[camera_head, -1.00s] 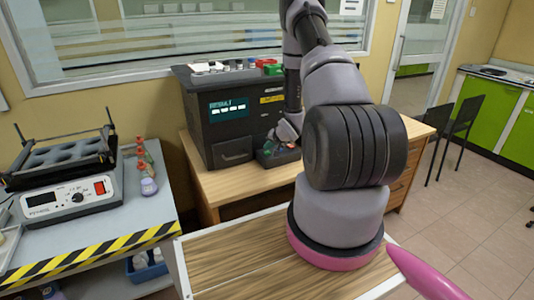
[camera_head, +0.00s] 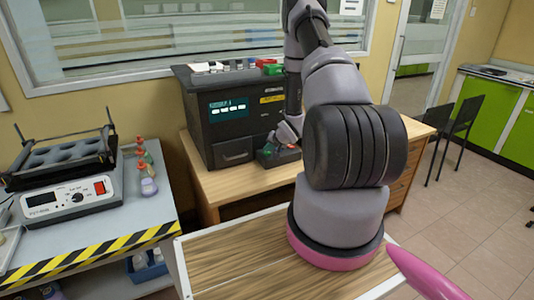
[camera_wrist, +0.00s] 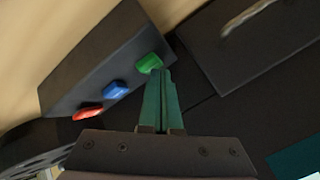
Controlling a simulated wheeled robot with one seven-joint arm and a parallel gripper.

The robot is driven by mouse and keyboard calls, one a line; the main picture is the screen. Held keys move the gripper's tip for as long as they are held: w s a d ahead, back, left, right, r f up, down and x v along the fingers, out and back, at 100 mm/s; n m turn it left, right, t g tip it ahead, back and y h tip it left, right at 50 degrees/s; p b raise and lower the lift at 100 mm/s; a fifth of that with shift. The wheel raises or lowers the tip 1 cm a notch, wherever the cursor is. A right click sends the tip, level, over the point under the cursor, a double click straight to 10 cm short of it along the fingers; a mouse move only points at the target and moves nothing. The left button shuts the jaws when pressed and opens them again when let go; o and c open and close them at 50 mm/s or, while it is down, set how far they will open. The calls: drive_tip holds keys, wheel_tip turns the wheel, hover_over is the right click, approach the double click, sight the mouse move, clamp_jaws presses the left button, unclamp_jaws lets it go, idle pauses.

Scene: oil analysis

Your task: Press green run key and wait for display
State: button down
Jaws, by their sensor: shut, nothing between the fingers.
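The green run key (camera_wrist: 149,63) is at the end of a dark key box (camera_wrist: 110,60) in the wrist view, in a row with a blue key (camera_wrist: 116,89) and a red key (camera_wrist: 88,112). My gripper (camera_wrist: 158,73) has its teal fingers together, with the tips right at the green key's edge. I cannot tell whether they touch it. In the head view my gripper (camera_head: 285,138) is over the key box (camera_head: 272,158), partly hidden. The display (camera_head: 229,110) is lit on the black analyzer (camera_head: 205,135), showing a small line above several white blocks.
The analyzer stands on a wooden desk (camera_head: 215,186), with small items on its top (camera_head: 215,67). A grey side bench (camera_head: 110,222) at left holds a heater unit (camera_head: 70,200) and several bottles (camera_head: 147,180). Bare desk shows in front of the analyzer.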

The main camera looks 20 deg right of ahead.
sight(268, 153)
drive_tip(key=shift+f, duration=0.2)
drive_tip(key=shift+r, duration=0.15)
idle(0.4)
drive_tip(key=shift+r, duration=0.8)
drive_tip(key=shift+r, duration=2.45)
